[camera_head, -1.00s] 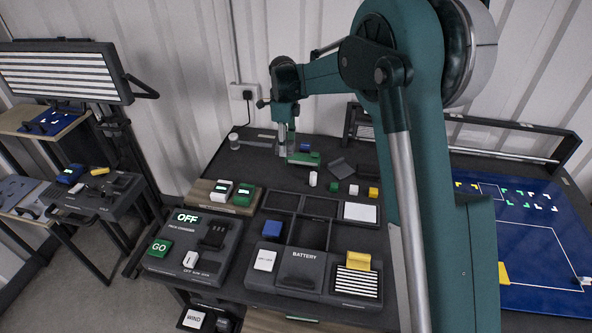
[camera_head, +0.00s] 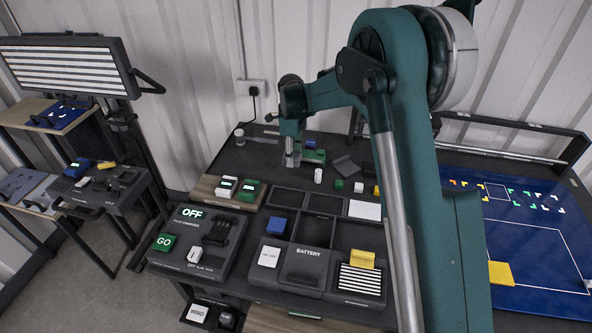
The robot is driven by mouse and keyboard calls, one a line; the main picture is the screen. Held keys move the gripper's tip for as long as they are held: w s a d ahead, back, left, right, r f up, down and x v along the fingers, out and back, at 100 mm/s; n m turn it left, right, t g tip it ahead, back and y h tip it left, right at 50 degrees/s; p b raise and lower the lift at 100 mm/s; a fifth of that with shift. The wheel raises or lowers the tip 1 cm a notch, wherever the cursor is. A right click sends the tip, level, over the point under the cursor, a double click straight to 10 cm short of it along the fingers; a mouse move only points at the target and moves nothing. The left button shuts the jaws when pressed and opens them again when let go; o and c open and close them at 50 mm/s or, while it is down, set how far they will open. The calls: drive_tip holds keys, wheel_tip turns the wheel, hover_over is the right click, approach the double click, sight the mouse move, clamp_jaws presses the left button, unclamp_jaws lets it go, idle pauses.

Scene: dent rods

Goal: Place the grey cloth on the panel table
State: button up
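My gripper (camera_head: 291,162) hangs pointing down over the back of the dark work table, beside a green block (camera_head: 314,157). Its fingertips are small here; I cannot tell whether they are apart or touch the block. I cannot make out a clear grey cloth. A dark grey flat piece (camera_head: 346,165), perhaps the cloth, lies tilted right of the gripper. A blue panel surface (camera_head: 530,240) with white lines and coloured corner marks is at the right, perhaps the panel table. My arm hides its left part. A yellow piece (camera_head: 500,273) lies on it.
The work table holds a control box (camera_head: 200,240), a battery box (camera_head: 305,268), a compartment tray (camera_head: 315,229), a striped block (camera_head: 361,280) and small blocks. A cart with a striped display (camera_head: 65,68) stands at the left. Floor shows between them.

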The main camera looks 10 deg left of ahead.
hover_over(292, 178)
drive_tip(key=shift+f, duration=2.7)
drive_tip(key=shift+f, duration=1.85)
drive_tip(key=shift+f+b, duration=0.15)
drive_tip(key=shift+b, duration=0.15)
drive_tip(key=o, duration=0.7)
drive_tip(key=shift+r, duration=0.2)
wheel_tip(292, 178, up, 12)
drive_tip(key=shift+p, duration=0.4)
